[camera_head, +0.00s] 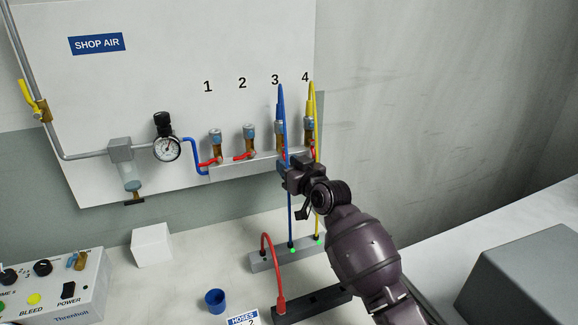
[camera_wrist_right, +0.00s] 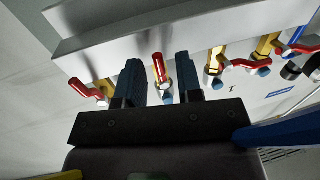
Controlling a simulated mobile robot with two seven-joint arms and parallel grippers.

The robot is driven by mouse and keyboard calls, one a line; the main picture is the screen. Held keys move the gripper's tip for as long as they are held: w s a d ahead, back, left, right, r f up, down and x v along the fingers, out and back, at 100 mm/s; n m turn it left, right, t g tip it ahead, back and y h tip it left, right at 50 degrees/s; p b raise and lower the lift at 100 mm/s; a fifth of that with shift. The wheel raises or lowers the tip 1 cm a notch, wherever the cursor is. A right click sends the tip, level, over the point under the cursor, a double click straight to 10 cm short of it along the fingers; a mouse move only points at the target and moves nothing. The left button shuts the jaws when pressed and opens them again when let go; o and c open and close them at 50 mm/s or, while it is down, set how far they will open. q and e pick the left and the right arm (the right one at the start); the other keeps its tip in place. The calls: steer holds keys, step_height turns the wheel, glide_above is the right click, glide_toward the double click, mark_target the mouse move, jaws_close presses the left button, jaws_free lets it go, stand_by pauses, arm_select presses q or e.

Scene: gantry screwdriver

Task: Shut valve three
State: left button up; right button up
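Valve three is the brass valve (camera_head: 279,137) under the number 3 on the wall manifold, with a blue hose (camera_head: 281,105) on it. In the head view, the hose and my right gripper (camera_head: 285,166) partly cover its red handle. In the right wrist view, the red handle (camera_wrist_right: 158,68) stands upright in the picture, between the two fingers of my right gripper (camera_wrist_right: 158,75). The fingers are open, with a gap visible on each side of the handle. My left gripper is not in view.
Valves one (camera_head: 215,145) and two (camera_head: 249,140) are to the left; valve four (camera_head: 309,133), with a yellow hose (camera_head: 313,108), is close on the right. A grey outlet block (camera_head: 268,262) and blue cup (camera_head: 215,299) are on the bench below. A grey box (camera_head: 525,275) is at right.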

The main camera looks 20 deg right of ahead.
jaws_close()
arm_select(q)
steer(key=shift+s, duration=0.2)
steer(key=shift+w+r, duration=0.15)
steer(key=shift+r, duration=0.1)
arm_select(e)
steer(key=shift+a+m, duration=0.2)
steer(key=shift+m, duration=0.3)
arm_select(q)
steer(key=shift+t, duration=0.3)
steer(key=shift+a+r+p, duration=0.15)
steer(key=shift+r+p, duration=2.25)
steer(key=shift+p, duration=0.75)
arm_select(e)
steer(key=shift+a+r+m+t+h, duration=0.45)
steer(key=shift+a+r+m+h, duration=0.15)
steer(key=shift+m, duration=2.55)
steer(key=shift+a+r+m+t+h, duration=0.5)
steer(key=shift+a+r+m, duration=0.15)
steer(key=shift+m, duration=2.55)
steer(key=shift+a+r+m+t+h, duration=0.5)
steer(key=shift+a+r+m, duration=0.15)
steer(key=shift+m, duration=2.5)
steer(key=shift+o, duration=0.6)
jaws_free()
steer(key=shift+f, duration=0.1)
